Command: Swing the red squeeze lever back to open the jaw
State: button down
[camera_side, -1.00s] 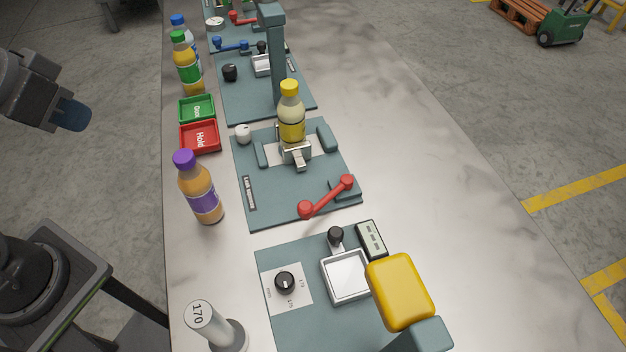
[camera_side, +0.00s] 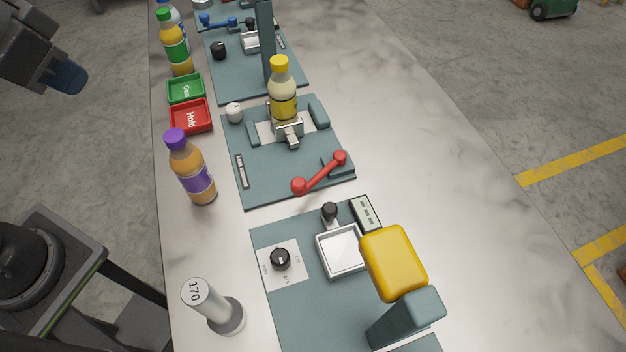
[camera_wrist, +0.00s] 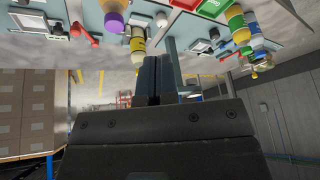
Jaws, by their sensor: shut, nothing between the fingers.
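The red squeeze lever (camera_side: 320,173) lies across the front right of a teal station plate (camera_side: 262,175) in the side view. Its ball ends point front left and back right. On the same plate a yellow-capped bottle (camera_side: 283,98) stands upright at the metal jaw (camera_side: 288,131), between two teal side blocks. Whether the jaw grips the bottle is hard to tell. In the wrist view my gripper (camera_wrist: 157,58) is shut and empty, with its dark fingers together.
A purple-capped bottle (camera_side: 190,168) stands left of the plate. Red (camera_side: 190,117) and green (camera_side: 186,88) trays sit behind it. A grey cylinder marked 170 (camera_side: 213,305) and a yellow-topped press (camera_side: 394,263) stand in front. The table right of the lever is clear.

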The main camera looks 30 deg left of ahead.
jog(key=w+d+r+m+g+y, duration=0.1)
jog(key=w+d+r+m+g, duration=0.15)
jog(key=w+d+m, duration=0.45)
jog(key=w+d+r+m+g, duration=0.1)
jog(key=w+d+r+m, duration=0.25)
jog(key=d, duration=0.55)
jog(key=s+d+f+m+y, duration=0.1)
jog(key=s+d+f+m, duration=0.1)
jog(key=d, duration=0.5)
jog(key=s+d+f+m+y, duration=0.1)
jog(key=s+d+f+m, duration=0.1)
jog(key=d+m, duration=0.3)
jog(key=s+d+f+m+y, duration=0.1)
jog(key=s+d+f+m, duration=0.1)
jog(key=d, duration=0.8)
jog(key=shift+d+f+m, duration=0.3)
jog(key=shift+f+m, duration=0.45)
jog(key=shift+m, duration=0.1)
jog(key=shift+f, duration=0.1)
jog(key=x, duration=2)
jog(key=shift+w, duration=0.25)
jog(key=shift+w+a, duration=0.3)
jog(key=shift+a, duration=0.25)
jog(key=shift+w+a, duration=0.3)
jog(key=shift+a, duration=0.25)
jog(key=shift+w+a, duration=0.3)
jog(key=shift+a, duration=0.35)
